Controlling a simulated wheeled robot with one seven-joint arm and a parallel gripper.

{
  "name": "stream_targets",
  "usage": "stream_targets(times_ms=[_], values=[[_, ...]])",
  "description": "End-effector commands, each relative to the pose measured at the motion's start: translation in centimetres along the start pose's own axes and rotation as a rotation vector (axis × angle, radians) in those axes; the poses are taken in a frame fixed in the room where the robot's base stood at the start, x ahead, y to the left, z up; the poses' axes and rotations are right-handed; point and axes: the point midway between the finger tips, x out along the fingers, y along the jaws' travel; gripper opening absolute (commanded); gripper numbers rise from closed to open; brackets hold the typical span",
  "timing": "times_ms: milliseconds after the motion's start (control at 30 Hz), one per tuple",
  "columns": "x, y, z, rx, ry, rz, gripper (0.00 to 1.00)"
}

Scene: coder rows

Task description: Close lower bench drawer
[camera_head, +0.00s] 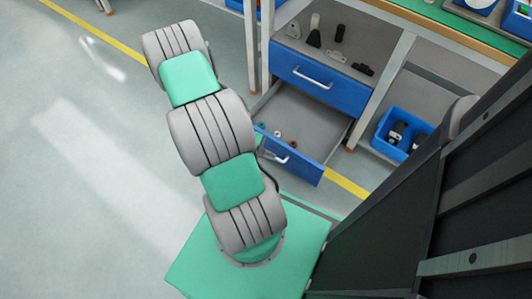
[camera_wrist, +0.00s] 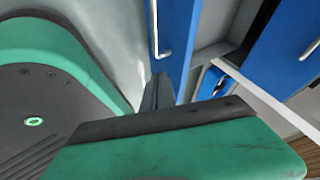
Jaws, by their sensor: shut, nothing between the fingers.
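The lower bench drawer (camera_head: 305,164) is pulled well out in the head view, with its blue front and pale handle facing lower left. Its grey inside holds a few small parts. In the wrist view its blue front (camera_wrist: 178,35) rises at top centre, with the handle on its left side. My gripper (camera_wrist: 158,92) shows as dark, shut fingers close to the lower end of that front, with nothing between them. I cannot tell whether they touch it. In the head view my arm hides most of the gripper.
The upper drawer (camera_head: 325,82) is shut above the lower one. Several dark parts lie on the grey bench top (camera_head: 360,45). A blue bin (camera_head: 402,133) sits on the shelf to the right. Open floor (camera_head: 80,150) lies to the left.

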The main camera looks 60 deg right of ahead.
Motion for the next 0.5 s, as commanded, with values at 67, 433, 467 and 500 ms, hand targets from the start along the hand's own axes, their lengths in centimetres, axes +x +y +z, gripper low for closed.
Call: stream_targets(times_ms=[67, 433, 467, 500], values=[[2.3, 0.3, 0.1, 0.002, 0.003, 0.003, 0.0], [6.7, -2.9, 0.1, 0.001, -0.001, 0.001, 0.0], [6.8, -3.1, 0.1, 0.001, -0.001, 0.001, 0.0], [6.8, -3.3, 0.1, 0.0, -0.001, 0.001, 0.0]])
